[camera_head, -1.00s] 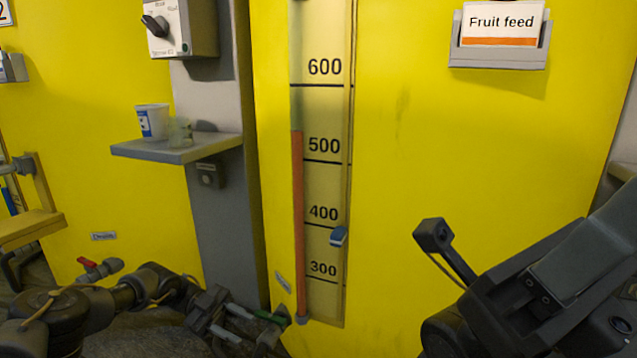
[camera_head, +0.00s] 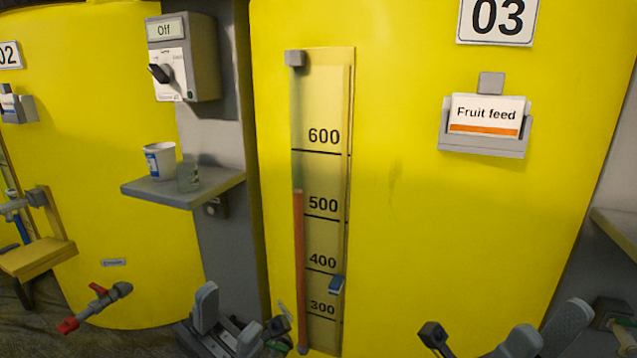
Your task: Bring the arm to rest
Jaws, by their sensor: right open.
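My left gripper (camera_head: 226,324) is low in the picture, left of the level gauge. Its two grey finger pads stand apart and nothing shows between them. My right gripper (camera_head: 545,336) is at the bottom right, in front of the yellow tank (camera_head: 420,220). Its grey pads are apart and it looks empty. Most of both arms is cut off by the bottom edge of the picture.
The level gauge (camera_head: 323,95) has a red column reaching just above 500 and a blue marker (camera_head: 336,284). A red-handled valve (camera_head: 98,305) juts out at lower left.

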